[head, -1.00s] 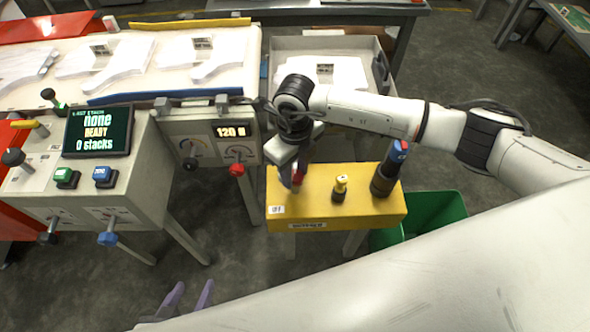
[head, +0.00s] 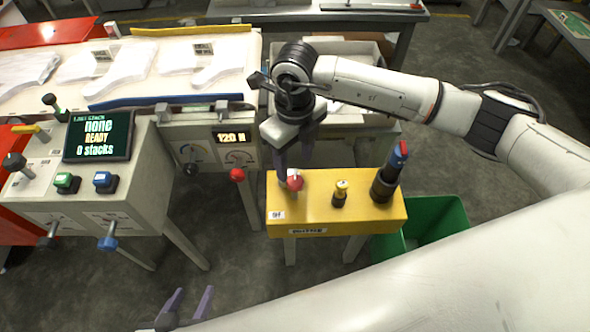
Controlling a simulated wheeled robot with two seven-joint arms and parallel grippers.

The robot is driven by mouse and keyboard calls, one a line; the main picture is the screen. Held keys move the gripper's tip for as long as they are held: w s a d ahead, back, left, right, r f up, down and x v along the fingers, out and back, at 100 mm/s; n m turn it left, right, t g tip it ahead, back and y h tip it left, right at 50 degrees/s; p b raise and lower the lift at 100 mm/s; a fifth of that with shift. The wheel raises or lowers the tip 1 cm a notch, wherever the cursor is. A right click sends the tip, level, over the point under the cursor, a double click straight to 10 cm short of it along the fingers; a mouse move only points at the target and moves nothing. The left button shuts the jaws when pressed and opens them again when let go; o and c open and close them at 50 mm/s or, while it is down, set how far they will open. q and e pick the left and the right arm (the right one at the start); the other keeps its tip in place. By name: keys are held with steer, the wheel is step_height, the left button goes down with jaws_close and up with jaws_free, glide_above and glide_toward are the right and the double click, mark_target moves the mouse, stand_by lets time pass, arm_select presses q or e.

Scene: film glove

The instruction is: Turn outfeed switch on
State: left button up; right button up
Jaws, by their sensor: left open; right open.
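The yellow switch box (head: 316,213) stands in the middle of the view, with a partly legible label on its front and a small white tag at its left end. A red-tipped knob (head: 295,182) is on its top left. A small yellow-capped knob (head: 340,190) is at the middle, and a thick black post with a red and blue top (head: 390,172) is at the right. My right gripper (head: 295,163) is open just above and behind the red knob, one finger close beside it; contact cannot be told. My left gripper (head: 187,303) is open and empty at the bottom.
A grey panel with a screen (head: 98,136) and several coloured knobs stands at the left. Another red knob (head: 237,175) is on the gauge panel, left of the box. A conveyor with white pieces runs behind.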

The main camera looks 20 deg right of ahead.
steer(key=shift+r, duration=1.6)
